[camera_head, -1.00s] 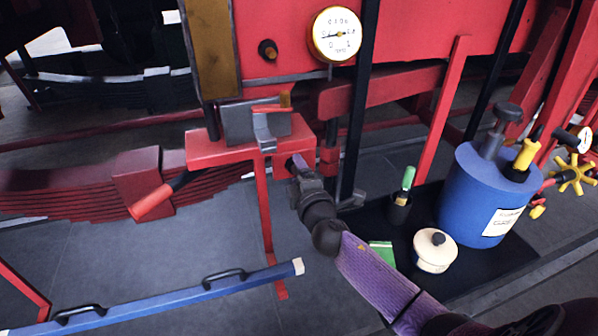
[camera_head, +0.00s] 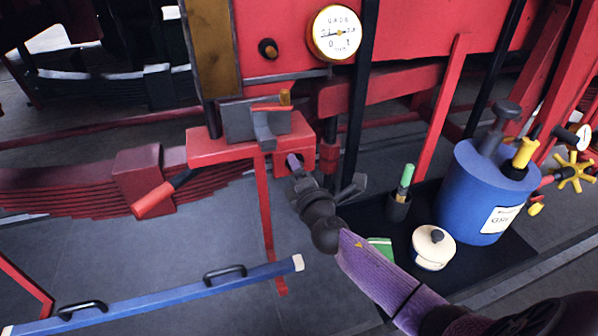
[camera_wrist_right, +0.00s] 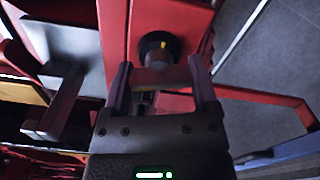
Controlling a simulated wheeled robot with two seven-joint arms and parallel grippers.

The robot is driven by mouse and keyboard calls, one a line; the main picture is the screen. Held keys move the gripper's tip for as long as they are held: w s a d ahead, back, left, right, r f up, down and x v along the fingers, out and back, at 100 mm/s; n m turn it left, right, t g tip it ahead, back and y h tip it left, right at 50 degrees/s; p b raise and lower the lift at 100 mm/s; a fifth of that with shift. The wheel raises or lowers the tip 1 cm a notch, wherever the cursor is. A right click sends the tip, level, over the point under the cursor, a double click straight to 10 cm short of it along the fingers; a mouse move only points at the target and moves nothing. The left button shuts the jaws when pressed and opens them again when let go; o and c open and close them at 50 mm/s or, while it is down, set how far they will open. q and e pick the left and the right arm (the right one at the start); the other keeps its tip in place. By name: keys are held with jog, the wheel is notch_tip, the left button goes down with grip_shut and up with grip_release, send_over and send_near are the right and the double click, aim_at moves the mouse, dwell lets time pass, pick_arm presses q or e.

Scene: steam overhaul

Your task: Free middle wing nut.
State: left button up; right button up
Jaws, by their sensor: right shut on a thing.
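My right gripper (camera_head: 294,164) reaches up to a red block at the right end of the red bracket (camera_head: 215,152). In the right wrist view, the gripper (camera_wrist_right: 161,72) is shut on a small reddish-brown piece (camera_wrist_right: 160,79), which I take as the wing nut. Its wings are mostly hidden by the fingers. Just beyond it is a round black collar (camera_wrist_right: 153,42) with a yellow mark, against the red block. In the head view the nut is hidden by my gripper. No other wing nut can be told clearly. My left gripper is not in view.
A grey vice (camera_head: 240,122) sits on the bracket beside the gripper. A red-handled lever (camera_head: 153,201) sticks out left. A blue bar (camera_head: 190,297) lies below. A blue canister (camera_head: 472,205), a white pot (camera_head: 431,250) and a brush cup (camera_head: 398,208) stand on a black mat at right.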

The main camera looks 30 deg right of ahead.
jog(key=o, duration=1.1)
jog(key=shift+f, duration=0.1)
jog(key=shift+s+a, duration=0.1)
jog(key=shift+s, duration=0.3)
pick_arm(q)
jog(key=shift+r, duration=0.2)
pick_arm(e)
jog(key=v, duration=0.9)
jog(key=shift+s, duration=0.1)
